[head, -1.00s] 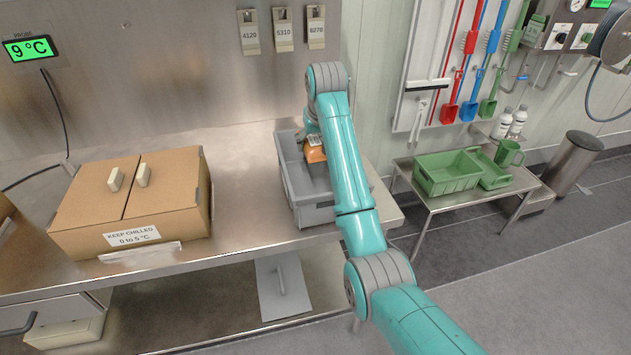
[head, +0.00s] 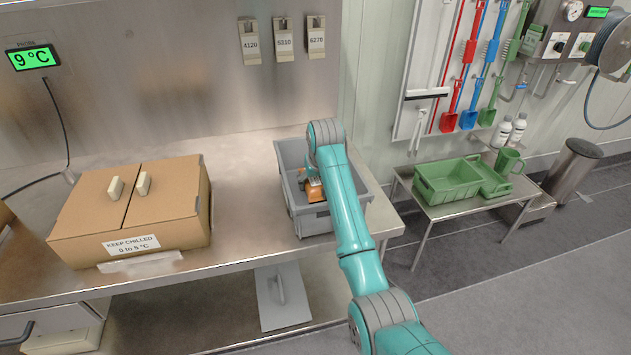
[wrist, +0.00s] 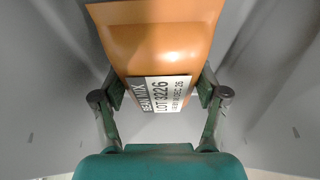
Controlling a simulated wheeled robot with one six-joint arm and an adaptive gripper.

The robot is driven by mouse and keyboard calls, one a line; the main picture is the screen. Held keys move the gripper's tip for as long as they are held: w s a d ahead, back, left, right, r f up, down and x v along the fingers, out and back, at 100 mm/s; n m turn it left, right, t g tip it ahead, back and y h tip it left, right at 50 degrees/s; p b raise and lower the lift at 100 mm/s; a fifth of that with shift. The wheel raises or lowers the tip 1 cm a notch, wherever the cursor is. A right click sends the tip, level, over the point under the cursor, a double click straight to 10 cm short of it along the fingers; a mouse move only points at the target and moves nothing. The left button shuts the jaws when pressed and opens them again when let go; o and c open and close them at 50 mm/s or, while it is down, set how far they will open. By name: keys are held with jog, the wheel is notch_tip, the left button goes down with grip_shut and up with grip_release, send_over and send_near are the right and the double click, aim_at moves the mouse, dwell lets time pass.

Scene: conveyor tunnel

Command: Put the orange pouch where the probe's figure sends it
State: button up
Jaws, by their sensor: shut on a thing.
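The orange pouch (head: 314,190) is inside the grey bin (head: 299,224) on the steel bench, partly hidden by my arm. In the wrist view the pouch (wrist: 160,40) has a white label reading "BEAN MIX LOT 3226" and a partly legible date. My gripper (wrist: 158,92) is shut on the pouch, a finger at each side, with the grey bin walls around it. I cannot tell whether the pouch touches the bin floor. The probe display (head: 32,57) reads 9 °C in green. A closed cardboard box (head: 75,222) at left is labelled "KEEP CHILLED 0 to 5 °C".
Three tags, 4120, 5310 and 6270 (head: 316,37), hang on the back wall. A green tray (head: 450,182) and mug stand on a side table at right. The bench between the box and the bin is clear. A grey panel (head: 284,297) shows below the bench.

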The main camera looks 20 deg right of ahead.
jog(key=o, duration=1.7)
jog(key=v, duration=1.1)
jog(key=shift+s+r, duration=0.25)
jog(key=shift+r, duration=0.25)
jog(key=shift+s, duration=0.1)
